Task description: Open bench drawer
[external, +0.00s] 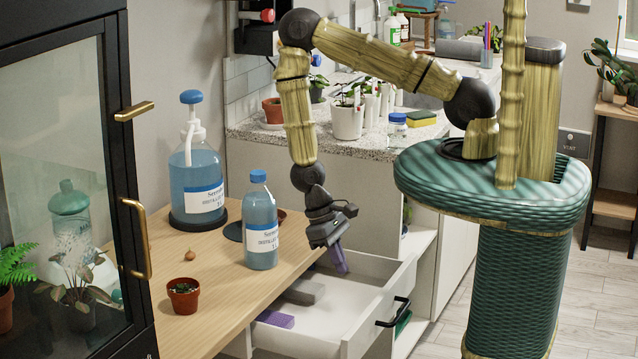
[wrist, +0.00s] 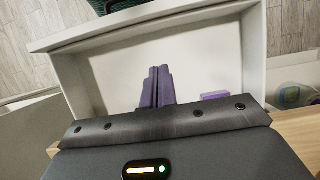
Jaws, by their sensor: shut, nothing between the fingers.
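The bench drawer (external: 325,324) is white and stands pulled out from under the wooden bench top (external: 222,280). Its black handle (external: 393,312) is on the front panel. In the wrist view the drawer's inside (wrist: 210,60) fills the middle, with its front panel toward the top. My gripper (external: 342,268) is above the open drawer, tilted downward, beside the bench edge and away from the handle. Its purple fingers (wrist: 157,84) are together with nothing between them.
In the drawer lie a purple block (external: 274,319) and a grey block (external: 302,291). On the bench stand a blue bottle (external: 261,225), a large pump bottle (external: 196,180) and a small pot (external: 183,295). A glass-door cabinet (external: 60,180) stands at the left.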

